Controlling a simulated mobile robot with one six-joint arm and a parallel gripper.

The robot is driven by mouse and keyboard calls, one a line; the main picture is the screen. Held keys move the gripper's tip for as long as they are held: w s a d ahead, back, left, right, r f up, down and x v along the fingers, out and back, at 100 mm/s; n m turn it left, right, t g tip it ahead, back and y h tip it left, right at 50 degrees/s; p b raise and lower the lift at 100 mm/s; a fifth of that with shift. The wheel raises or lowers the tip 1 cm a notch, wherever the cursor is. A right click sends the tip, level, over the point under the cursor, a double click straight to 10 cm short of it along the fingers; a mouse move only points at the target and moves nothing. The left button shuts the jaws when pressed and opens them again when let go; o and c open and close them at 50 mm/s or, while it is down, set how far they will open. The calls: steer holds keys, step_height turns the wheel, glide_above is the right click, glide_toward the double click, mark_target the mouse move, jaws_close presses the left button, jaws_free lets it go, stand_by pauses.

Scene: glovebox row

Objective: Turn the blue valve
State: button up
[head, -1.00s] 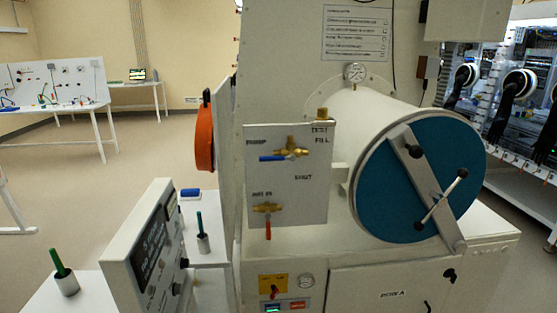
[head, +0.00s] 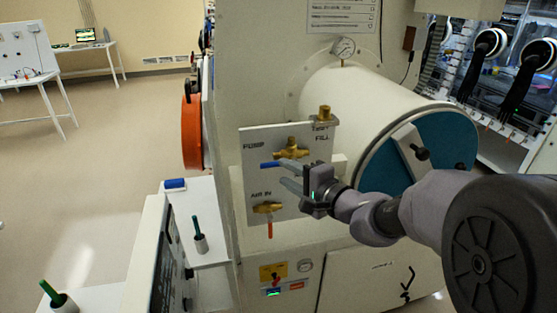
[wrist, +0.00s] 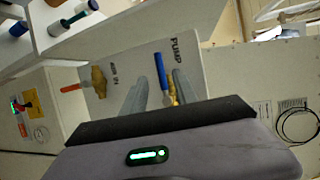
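The blue valve handle (head: 268,165) sits on a brass valve (head: 291,149) on the white panel (head: 255,188), under the word PUMP, and lies roughly level. In the wrist view the blue handle (wrist: 161,72) shows between my two grey fingers, with gaps visible on both sides. My gripper (head: 288,178) is open in front of the panel, just by the handle; its fingers also show in the wrist view (wrist: 160,92). I cannot tell whether a finger touches the handle. Part of the valve is hidden behind my gripper.
A second brass valve with a red handle (head: 270,229) hangs below, marked AIR IN. The large cylinder with its teal door (head: 447,140) is right of the panel, partly behind my arm. An instrument box (head: 150,260) stands at lower left. Open floor (head: 90,160) lies left.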

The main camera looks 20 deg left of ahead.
mark_target(273, 166)
steer(key=x, duration=0.7)
steer(key=shift+a, duration=0.15)
jaws_close()
stand_by(1.1)
